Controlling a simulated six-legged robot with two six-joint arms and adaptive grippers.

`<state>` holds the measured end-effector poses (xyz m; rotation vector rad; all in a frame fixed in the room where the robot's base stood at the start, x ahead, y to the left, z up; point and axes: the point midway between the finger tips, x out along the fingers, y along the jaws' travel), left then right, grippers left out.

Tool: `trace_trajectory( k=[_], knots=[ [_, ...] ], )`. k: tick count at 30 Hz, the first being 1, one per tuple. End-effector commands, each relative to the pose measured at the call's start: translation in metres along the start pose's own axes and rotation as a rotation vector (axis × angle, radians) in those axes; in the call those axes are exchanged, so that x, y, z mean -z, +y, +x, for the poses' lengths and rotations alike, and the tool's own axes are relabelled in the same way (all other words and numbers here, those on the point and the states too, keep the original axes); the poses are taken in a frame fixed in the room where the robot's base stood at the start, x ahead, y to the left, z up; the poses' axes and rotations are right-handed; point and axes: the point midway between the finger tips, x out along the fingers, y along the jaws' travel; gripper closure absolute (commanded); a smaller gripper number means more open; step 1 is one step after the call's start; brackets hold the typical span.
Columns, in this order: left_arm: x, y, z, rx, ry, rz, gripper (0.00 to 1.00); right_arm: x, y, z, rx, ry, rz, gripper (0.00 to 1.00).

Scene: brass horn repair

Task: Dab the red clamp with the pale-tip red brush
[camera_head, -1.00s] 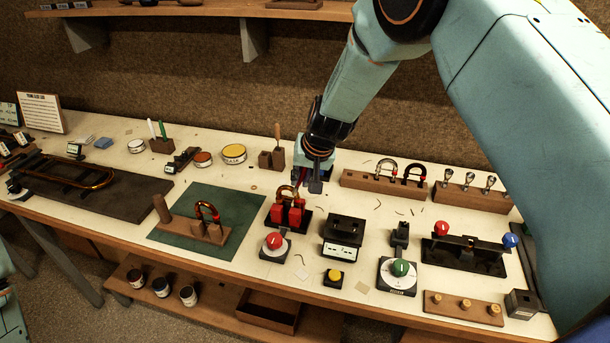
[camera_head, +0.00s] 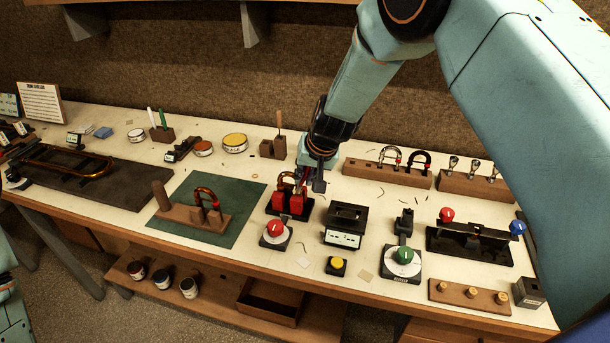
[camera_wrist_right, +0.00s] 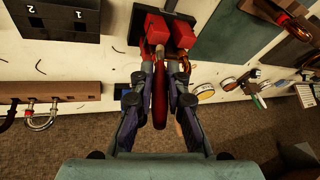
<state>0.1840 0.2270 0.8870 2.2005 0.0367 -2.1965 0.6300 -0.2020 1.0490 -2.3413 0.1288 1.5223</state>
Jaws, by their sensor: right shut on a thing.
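The red clamp (camera_head: 281,201), a pair of red blocks with a copper bow behind them, stands on a black base near the table's middle. My right gripper (camera_head: 305,180) is just above and behind it. In the right wrist view my right gripper (camera_wrist_right: 157,85) is shut on the red brush (camera_wrist_right: 160,100). The brush's pale tip (camera_wrist_right: 159,53) points at the clamp's left block (camera_wrist_right: 156,28) there and overlaps its near edge. I cannot tell whether they touch. In the head view the brush is mostly hidden by the gripper. My left gripper is out of view.
A green mat (camera_head: 248,215) with a wooden stand lies left of the clamp. A red-knob dial (camera_head: 275,230) sits in front of it and a black box (camera_head: 345,225) to its right. A wooden rack (camera_head: 362,171) with shackles stands behind right.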

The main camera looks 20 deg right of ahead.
Motion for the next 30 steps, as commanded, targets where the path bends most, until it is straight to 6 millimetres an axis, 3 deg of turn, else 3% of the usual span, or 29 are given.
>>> trace_trajectory(
  k=[30],
  knots=[
    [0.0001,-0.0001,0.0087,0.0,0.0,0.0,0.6,-0.0033,0.0019,0.0082,0.0,0.0,-0.001,1.0]
  ],
)
